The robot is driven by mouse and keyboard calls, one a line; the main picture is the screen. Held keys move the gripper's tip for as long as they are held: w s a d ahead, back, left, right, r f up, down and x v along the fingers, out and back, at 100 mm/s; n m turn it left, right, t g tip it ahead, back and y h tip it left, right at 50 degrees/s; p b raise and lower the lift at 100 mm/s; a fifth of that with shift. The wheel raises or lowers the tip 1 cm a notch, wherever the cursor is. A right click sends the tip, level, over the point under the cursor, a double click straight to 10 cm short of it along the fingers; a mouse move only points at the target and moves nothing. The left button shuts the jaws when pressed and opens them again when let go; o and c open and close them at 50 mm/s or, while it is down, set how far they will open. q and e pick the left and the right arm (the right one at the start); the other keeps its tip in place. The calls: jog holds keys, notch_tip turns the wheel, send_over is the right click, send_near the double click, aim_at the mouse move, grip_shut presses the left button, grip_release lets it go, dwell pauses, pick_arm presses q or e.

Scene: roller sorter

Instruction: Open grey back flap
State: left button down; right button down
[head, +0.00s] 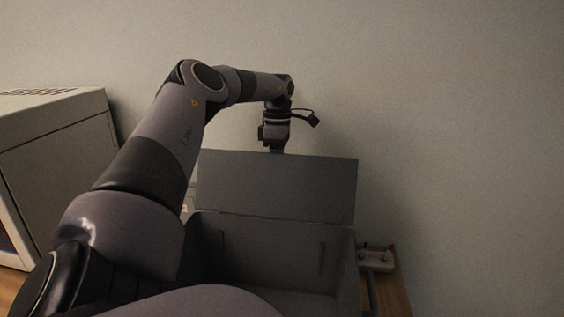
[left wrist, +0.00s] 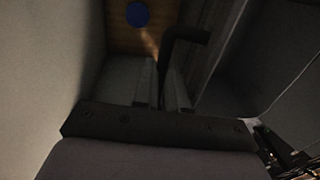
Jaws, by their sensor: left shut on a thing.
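The grey back flap (head: 275,188) stands up, near upright, along the back edge of the open grey box (head: 345,262) in the head view. My left gripper (head: 277,150) reaches down at the middle of the flap's top edge, and its fingertips are hidden behind the flap. In the left wrist view my left gripper's fingers (left wrist: 163,90) close around a dark bent bar (left wrist: 182,34), which looks like the flap's handle. How the bar joins the flap is hidden. My right gripper is not in view.
A pale cabinet (head: 60,140) stands at the left. A small light device (head: 376,262) lies on the wooden table (head: 398,288) right of the box. A plain wall (head: 460,120) rises behind. A blue round thing (left wrist: 137,14) shows in the left wrist view.

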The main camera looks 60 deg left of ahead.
pick_arm(q)
jog(key=shift+w+a, duration=0.1)
jog(key=shift+a, duration=0.1)
dwell(0.4)
jog(key=c, duration=1.2)
grip_release()
jog(key=shift+w+a+f, duration=0.1)
jog(key=shift+o, duration=0.2)
jog(key=shift+r, duration=0.2)
notch_tip(320, 180, up, 7)
jog(key=shift+w+a, duration=0.25)
jog(key=shift+w, duration=0.05)
jog(key=shift+f, duration=0.15)
